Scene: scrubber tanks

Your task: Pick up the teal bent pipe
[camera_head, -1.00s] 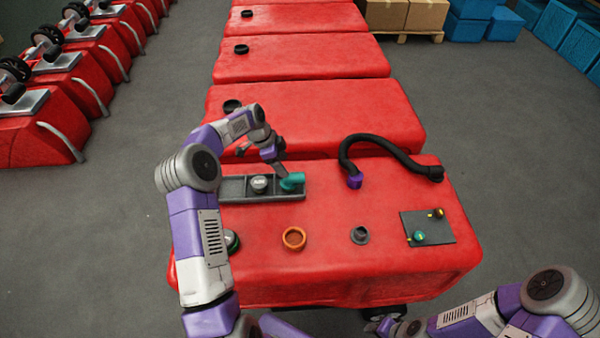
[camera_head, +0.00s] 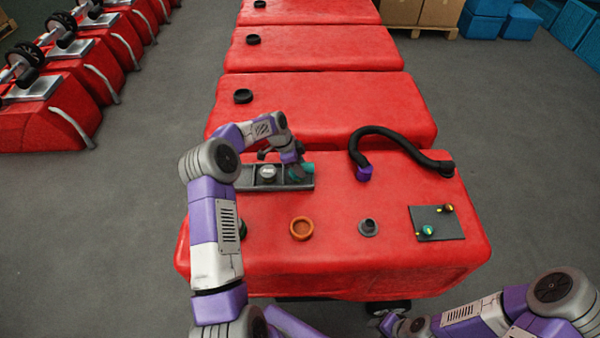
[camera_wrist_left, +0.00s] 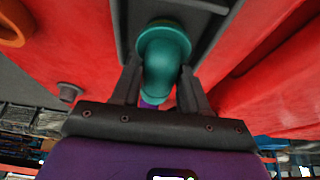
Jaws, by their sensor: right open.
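The teal bent pipe (camera_head: 308,168) stands at the right end of a dark grey tray (camera_head: 247,183) on the near red tank. In the left wrist view the pipe (camera_wrist_left: 164,52) shows its rounded bend and a wider collar. My left gripper (camera_head: 298,172) is over that end of the tray and hides part of the pipe. In the wrist view the fingers of this gripper (camera_wrist_left: 160,90) lie on both sides of the pipe, very close; whether they press on it is unclear. My right gripper (camera_head: 390,325) is open at the bottom edge, away from the tray.
On the near tank (camera_head: 330,240) are a grey cap (camera_head: 267,173) in the tray, an orange ring (camera_head: 302,229), a grey fitting (camera_head: 369,227), a black hose (camera_head: 405,145) with a purple end, and a dark panel (camera_head: 445,222) with knobs. More red tanks stand behind.

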